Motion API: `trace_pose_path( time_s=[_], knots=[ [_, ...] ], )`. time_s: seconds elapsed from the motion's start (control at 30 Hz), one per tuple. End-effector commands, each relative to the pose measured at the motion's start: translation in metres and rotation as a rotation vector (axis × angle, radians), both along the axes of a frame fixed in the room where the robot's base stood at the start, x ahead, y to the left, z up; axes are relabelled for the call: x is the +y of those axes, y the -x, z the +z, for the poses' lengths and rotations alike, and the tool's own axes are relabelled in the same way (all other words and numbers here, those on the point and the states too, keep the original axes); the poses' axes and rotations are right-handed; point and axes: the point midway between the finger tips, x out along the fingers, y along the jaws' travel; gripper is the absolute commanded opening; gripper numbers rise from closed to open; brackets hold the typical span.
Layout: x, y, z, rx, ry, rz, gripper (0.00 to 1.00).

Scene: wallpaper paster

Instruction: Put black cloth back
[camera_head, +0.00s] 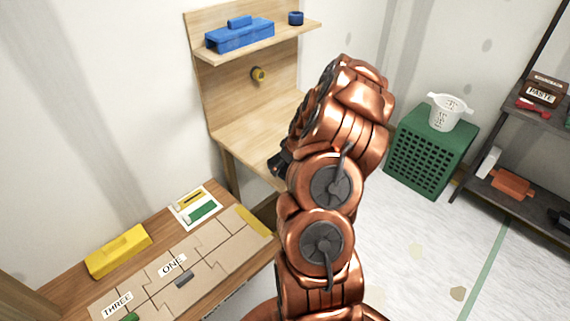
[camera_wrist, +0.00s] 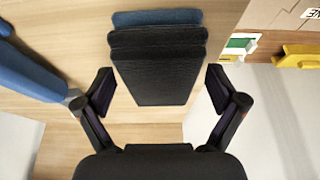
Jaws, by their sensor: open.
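The black cloth (camera_wrist: 155,78) lies folded flat on the wooden bench in the wrist view, its near end narrower. It sits against another dark folded piece (camera_wrist: 158,42) and a dark blue one (camera_wrist: 155,18) at the top. My gripper (camera_wrist: 160,86) is open, with one finger on each side of the black cloth in the picture. I see no finger clearly touching it, and the height gap cannot be told. In the head view the cloths are hidden behind my copper arm, and only a small dark part of my gripper (camera_head: 280,162) shows.
The wooden bench (camera_head: 245,130) has a shelf with a blue box (camera_head: 240,35). A table with puzzle-like boards (camera_head: 210,255) and a yellow box (camera_head: 118,250) stands at lower left. A green crate (camera_head: 430,150) stands right.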

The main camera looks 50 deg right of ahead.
Motion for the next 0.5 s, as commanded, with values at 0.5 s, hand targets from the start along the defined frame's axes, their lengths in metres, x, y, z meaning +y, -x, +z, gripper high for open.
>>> trace_pose_path(
  time_s=[0.5],
  knots=[
    [0.000,0.015,0.031,-0.001,0.000,0.000,0.95]
  ],
)
